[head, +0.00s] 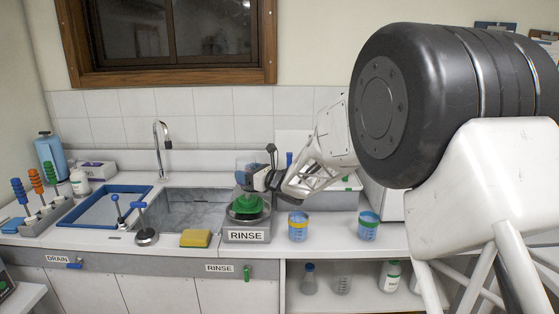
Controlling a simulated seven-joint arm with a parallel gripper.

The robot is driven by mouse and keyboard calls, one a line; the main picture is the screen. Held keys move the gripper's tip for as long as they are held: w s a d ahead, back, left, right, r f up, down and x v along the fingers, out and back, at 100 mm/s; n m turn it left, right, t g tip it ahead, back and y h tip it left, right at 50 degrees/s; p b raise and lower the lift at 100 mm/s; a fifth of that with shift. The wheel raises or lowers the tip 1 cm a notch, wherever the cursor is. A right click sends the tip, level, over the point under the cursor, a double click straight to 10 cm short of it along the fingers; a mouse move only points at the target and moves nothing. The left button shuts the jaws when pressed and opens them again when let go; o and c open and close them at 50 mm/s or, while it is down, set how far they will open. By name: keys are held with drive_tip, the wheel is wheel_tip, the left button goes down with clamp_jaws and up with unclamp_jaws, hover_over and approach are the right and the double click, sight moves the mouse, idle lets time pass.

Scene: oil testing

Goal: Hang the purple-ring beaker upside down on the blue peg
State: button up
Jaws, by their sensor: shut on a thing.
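The clear beaker (243,164) is at the rinse station (246,236), above its green part (247,204). A small bluish-purple patch shows on it, but its ring and which way up it is are too small to tell clearly. My gripper (257,179) reaches in from the right and is shut on the beaker; its jaws hide part of it. The blue peg (19,189) stands upright at the far left, in a grey rack (52,213) beside an orange peg (36,181) and a green peg (50,173).
Two beakers with blue liquid stand to the right, one yellow-ringed (298,228), another (368,227).

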drive_tip(key=shift+w, duration=0.1)
drive_tip(key=w+d+r, duration=0.2)
drive_tip(key=w+d, duration=0.2)
drive_tip(key=w, duration=0.1)
drive_tip(key=w+d+r, duration=0.3)
drive_tip(key=w+d, duration=0.2)
drive_tip(key=w, duration=0.1)
drive_tip(key=w+d+r, duration=0.2)
drive_tip(key=w+d, duration=0.3)
drive_tip(key=w, duration=0.1)
drive_tip(key=shift+r, duration=0.2)
drive_tip(key=shift+w+d+r, duration=0.15)
drive_tip(key=shift+w+d, duration=0.25)
